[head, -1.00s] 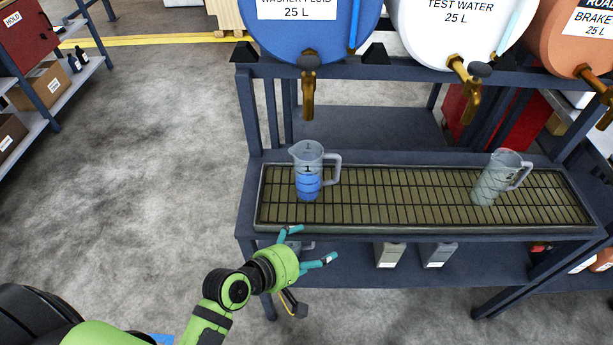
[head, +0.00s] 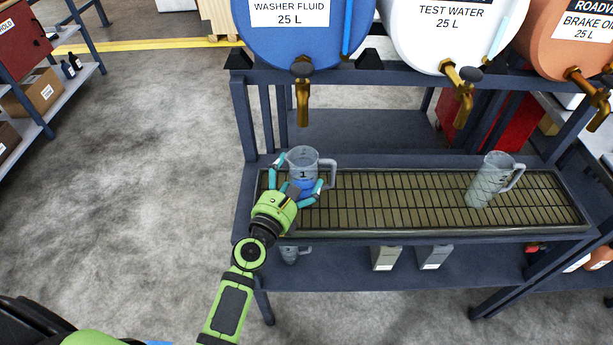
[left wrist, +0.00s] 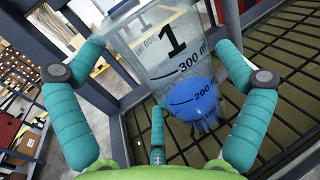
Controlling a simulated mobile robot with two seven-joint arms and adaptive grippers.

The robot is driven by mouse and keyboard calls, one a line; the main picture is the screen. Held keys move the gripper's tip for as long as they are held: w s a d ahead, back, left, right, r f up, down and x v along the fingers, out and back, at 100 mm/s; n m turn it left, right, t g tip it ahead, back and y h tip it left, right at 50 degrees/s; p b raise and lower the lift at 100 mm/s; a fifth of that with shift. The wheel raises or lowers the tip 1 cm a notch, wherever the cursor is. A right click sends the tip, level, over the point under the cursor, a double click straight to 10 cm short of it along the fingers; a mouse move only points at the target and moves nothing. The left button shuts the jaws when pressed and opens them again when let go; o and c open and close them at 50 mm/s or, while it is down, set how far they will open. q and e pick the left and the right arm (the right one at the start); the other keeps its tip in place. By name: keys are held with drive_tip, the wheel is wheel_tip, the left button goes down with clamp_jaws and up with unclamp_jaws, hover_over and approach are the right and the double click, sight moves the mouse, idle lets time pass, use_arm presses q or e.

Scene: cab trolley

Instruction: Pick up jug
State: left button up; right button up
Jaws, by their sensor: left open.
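A clear jug marked 1 (head: 303,165), part-filled with blue liquid, stands upright on the grated tray (head: 400,222) below the blue barrel's tap. Its handle points right. My left gripper (head: 298,180) is open, with its teal fingers on either side of the jug's lower body. In the left wrist view the jug (left wrist: 165,50) fills the space between the spread fingers, its blue liquid at about the 200 mark. Whether any finger touches it is unclear. A second clear jug (head: 490,180) with greyish contents stands at the tray's right. My right gripper is not in view.
The blue washer fluid barrel (head: 300,30) with its brass tap (head: 303,100) hangs above the jug. A white test water barrel (head: 445,30) and an orange brake oil barrel (head: 570,40) are to its right. Grey containers (head: 385,257) stand on the lower shelf. The tray's middle is clear.

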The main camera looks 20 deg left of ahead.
use_arm(q)
drive_tip(key=shift+w+d, duration=0.1)
drive_tip(key=shift+w, duration=0.95)
drive_tip(key=shift+s, duration=0.1)
drive_tip(key=c, duration=0.9)
drive_tip(key=shift+c, duration=0.7)
drive_tip(key=shift+r, duration=0.1)
